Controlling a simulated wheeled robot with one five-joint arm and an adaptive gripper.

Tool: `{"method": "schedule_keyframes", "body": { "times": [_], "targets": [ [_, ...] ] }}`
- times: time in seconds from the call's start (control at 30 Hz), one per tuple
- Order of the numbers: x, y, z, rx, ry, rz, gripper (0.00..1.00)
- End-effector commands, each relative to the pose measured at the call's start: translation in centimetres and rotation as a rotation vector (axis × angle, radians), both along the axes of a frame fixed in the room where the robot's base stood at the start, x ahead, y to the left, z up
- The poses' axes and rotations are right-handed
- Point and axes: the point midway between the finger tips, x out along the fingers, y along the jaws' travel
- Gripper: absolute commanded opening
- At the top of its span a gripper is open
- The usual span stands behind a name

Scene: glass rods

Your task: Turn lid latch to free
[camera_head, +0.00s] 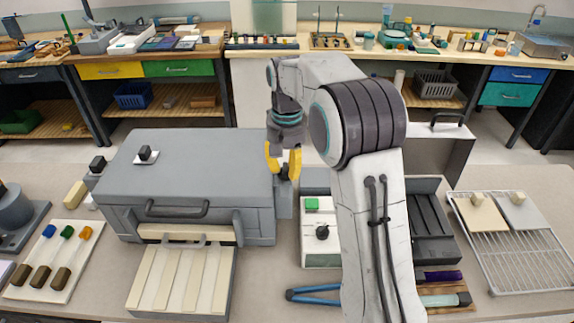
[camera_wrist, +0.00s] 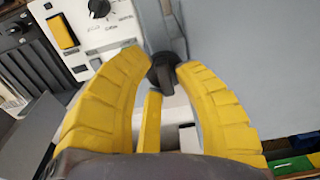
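A grey lidded box (camera_head: 190,182) with a dark front handle (camera_head: 177,209) stands at the left centre of the bench. My gripper (camera_head: 283,176), with yellow fingers, is at the box's right side, pointing down. In the wrist view, my gripper (camera_wrist: 160,64) is open, with its fingertips on either side of a dark knob (camera_wrist: 165,75) that looks like the lid latch. The knob sits beside a plain grey surface. I cannot tell whether either finger touches it. In the head view the knob is hidden by my gripper.
A white control panel with a dark dial (camera_head: 322,232) and green button (camera_head: 312,204) is right of the box. A slatted tray (camera_head: 180,283) lies in front. A rod board (camera_head: 52,262) is at left, a wire rack (camera_head: 520,256) at right, and blue-handled pliers (camera_head: 312,290) at front.

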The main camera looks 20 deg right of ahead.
Motion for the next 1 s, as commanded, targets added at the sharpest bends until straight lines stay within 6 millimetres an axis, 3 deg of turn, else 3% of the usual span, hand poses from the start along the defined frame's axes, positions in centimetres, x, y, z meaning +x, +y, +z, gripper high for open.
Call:
{"method": "schedule_keyframes", "body": {
  "times": [0.2, 0.57, 1.0],
  "targets": [
    [0.1, 0.0, 0.1, -0.001, -0.005, -0.001, 0.45],
    [0.2, 0.0, 1.0, 0.0, -0.009, -0.002, 0.45],
    [0.3, 0.0, 7.8, 0.0, -0.01, -0.001, 0.45]
  ]
}}
